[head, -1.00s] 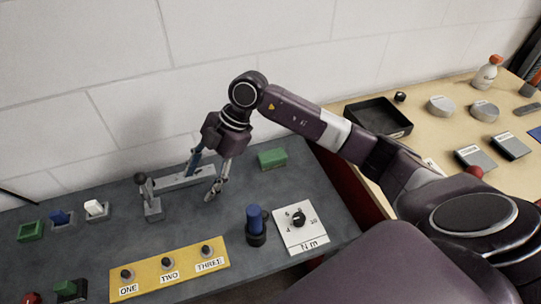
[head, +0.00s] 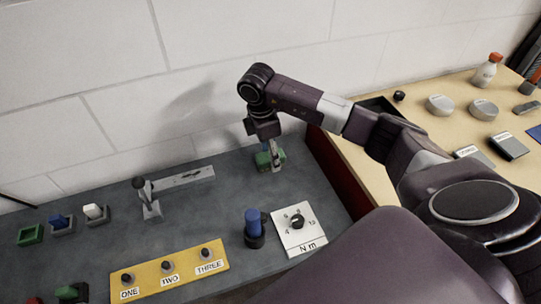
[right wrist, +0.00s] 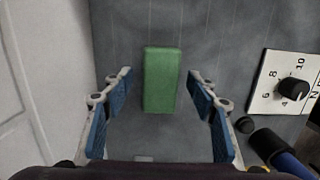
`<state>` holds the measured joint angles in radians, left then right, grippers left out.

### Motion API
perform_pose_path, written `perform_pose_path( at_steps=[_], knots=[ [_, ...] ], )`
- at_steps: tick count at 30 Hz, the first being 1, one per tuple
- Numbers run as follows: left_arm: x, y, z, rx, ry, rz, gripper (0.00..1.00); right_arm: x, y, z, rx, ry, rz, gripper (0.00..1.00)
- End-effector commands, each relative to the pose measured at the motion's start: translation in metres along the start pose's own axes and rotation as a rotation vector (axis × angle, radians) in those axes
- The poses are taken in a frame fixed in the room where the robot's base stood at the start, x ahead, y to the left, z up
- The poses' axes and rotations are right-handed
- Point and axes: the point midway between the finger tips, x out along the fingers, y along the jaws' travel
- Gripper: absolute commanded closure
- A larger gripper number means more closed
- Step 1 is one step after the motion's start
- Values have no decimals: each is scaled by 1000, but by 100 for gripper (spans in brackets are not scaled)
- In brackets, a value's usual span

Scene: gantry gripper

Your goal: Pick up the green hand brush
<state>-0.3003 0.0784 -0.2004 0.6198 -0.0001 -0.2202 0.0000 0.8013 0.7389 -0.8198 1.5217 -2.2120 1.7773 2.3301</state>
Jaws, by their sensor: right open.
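The green hand brush (head: 262,160) lies on the grey bench near the wall and looks like a plain green block. It also shows in the right wrist view (right wrist: 162,85), lying lengthwise between the two fingers. My right gripper (head: 272,163) is open above it and hides part of it in the head view. In the right wrist view the right gripper (right wrist: 160,78) has a blue-padded finger on each side of the brush, with a gap on both sides. I cannot tell how far the fingertips are above the bench. My left gripper is not in view.
A grey lever (head: 147,198) and a slotted plate (head: 185,178) are left of the brush. A blue knob (head: 253,225) and a white dial plate (head: 298,230) stand in front. A yellow panel (head: 190,272) with labelled knobs is nearer. The wall is behind.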

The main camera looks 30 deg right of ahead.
Motion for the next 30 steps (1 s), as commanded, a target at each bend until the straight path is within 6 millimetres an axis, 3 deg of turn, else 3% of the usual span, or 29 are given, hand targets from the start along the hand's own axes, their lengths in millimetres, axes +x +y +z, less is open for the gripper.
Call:
perform_pose_path(
  at_steps=[30],
  knots=[
    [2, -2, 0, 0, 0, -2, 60, 12, 0, -1, -2, 0, 0, 47]
  ],
)
